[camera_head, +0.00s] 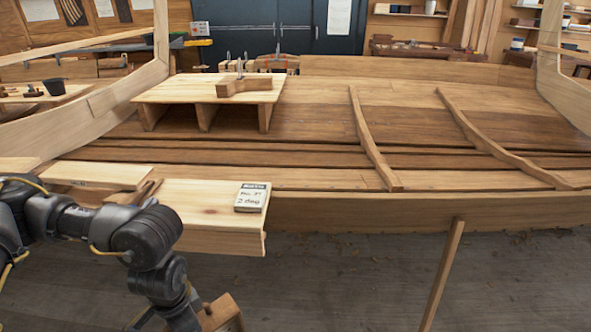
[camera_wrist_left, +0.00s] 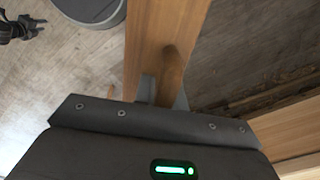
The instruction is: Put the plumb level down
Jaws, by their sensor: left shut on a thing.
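My left gripper (camera_wrist_left: 162,92) is shut on a brown wooden grip of the plumb level, which I take to be the wooden piece (camera_wrist_left: 165,30) running up the left wrist view. In the head view a part of this wooden piece (camera_head: 222,314) shows at the bottom edge, low beside the bench and in front of the hull. The gripper's fingers are hidden there behind my wrist. The rest of the level is out of frame. A small dark pronged shape (camera_wrist_left: 22,28) at the left wrist view's edge may be my right gripper; it is too small to tell.
A pale plank bench (camera_head: 200,200) stands at left, with a labelled card block (camera_head: 252,197) at its right end. A raised staging board (camera_head: 200,90) with a wooden block (camera_head: 245,85) sits inside the hull (camera_head: 430,210). A slanted prop (camera_head: 442,275) stands at right.

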